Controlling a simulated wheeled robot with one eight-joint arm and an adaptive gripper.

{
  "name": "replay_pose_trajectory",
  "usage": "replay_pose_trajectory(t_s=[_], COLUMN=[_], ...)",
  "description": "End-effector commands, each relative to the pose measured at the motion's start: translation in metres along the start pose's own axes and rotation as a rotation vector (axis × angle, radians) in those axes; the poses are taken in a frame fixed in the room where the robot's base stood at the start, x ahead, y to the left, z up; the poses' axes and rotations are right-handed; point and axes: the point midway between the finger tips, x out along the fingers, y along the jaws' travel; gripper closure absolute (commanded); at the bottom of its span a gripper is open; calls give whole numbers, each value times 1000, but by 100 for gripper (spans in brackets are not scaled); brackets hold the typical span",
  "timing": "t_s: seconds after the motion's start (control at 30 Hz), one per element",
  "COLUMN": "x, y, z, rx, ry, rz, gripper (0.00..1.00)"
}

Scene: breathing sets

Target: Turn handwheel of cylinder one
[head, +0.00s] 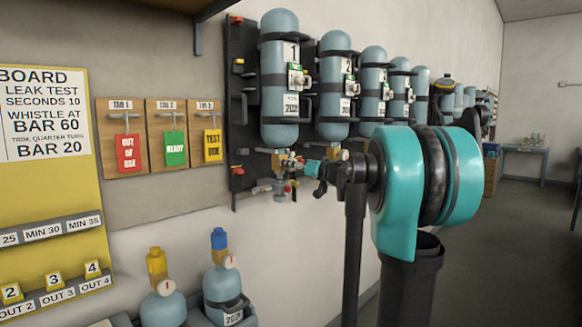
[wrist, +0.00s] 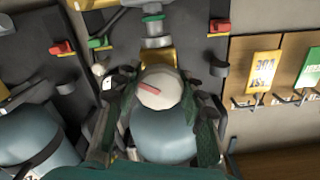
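Cylinder one (head: 280,85), a teal bottle marked 1, hangs neck down on a dark wall rack. Its brass valve (head: 279,161) and grey fittings are below it. My gripper (head: 303,165) is at this valve, reaching in from the right. In the wrist view, the fingers of my gripper (wrist: 160,92) lie either side of a pale round disc (wrist: 157,88) with a red mark. The rounded teal end of cylinder one (wrist: 165,132) is behind them. I cannot tell whether the fingers touch the disc. No handwheel can be made out clearly; fingers and fittings cover part of the valve.
Cylinder two (head: 334,90) and several more hang close to the right. Tag boards (head: 126,153) are on the wall at left, beside a yellow board (head: 60,190). Two smaller bottles (head: 222,285) stand below. Open floor (head: 520,240) lies at right.

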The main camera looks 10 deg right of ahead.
Motion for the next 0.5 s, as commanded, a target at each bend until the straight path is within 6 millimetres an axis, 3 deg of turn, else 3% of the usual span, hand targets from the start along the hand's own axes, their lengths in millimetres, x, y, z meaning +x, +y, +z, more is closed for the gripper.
replay_pose_trajectory(t_s=[0.03, 0.2, 0.5], x=[0, 0, 0], y=[0, 0, 0], z=[0, 0, 0], rx=[0, 0, 42], ry=[0, 0, 0], rz=[0, 0, 0], gripper=[69, 88, 88])
